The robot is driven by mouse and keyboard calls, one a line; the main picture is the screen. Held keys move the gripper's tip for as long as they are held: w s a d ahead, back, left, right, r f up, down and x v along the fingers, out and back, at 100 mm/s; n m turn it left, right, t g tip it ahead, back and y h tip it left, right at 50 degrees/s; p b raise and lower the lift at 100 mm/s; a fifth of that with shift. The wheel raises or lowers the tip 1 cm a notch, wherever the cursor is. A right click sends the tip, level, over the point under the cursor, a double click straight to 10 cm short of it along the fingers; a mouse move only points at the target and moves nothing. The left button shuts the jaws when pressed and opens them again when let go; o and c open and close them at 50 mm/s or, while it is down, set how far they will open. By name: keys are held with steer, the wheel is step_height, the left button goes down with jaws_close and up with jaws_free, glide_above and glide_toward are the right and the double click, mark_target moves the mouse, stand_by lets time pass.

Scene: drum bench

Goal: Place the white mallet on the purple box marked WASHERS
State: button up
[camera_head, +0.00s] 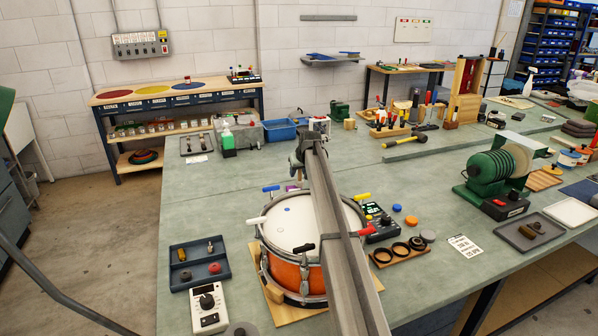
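No white mallet can be made out for certain. A small white-ended handle (257,220) sticks out at the left rim of the drum (292,225), among similar coloured handles. A mallet with a dark head and yellow handle (405,140) lies on the bench farther back. No purple box marked WASHERS can be made out. A small purple piece (292,187) shows behind the drum, partly hidden, with no readable marking.
A long grey bar (336,225) crosses over the drum and hides part of the bench (200,225). A dark tray (200,262) and a white meter (208,307) stand left. A green grinder-like machine (497,168) stands right. The bench's left side is mostly clear.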

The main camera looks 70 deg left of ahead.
steer(key=shift+o, duration=0.4)
steer(key=shift+r, duration=0.1)
steer(key=v, duration=1.2)
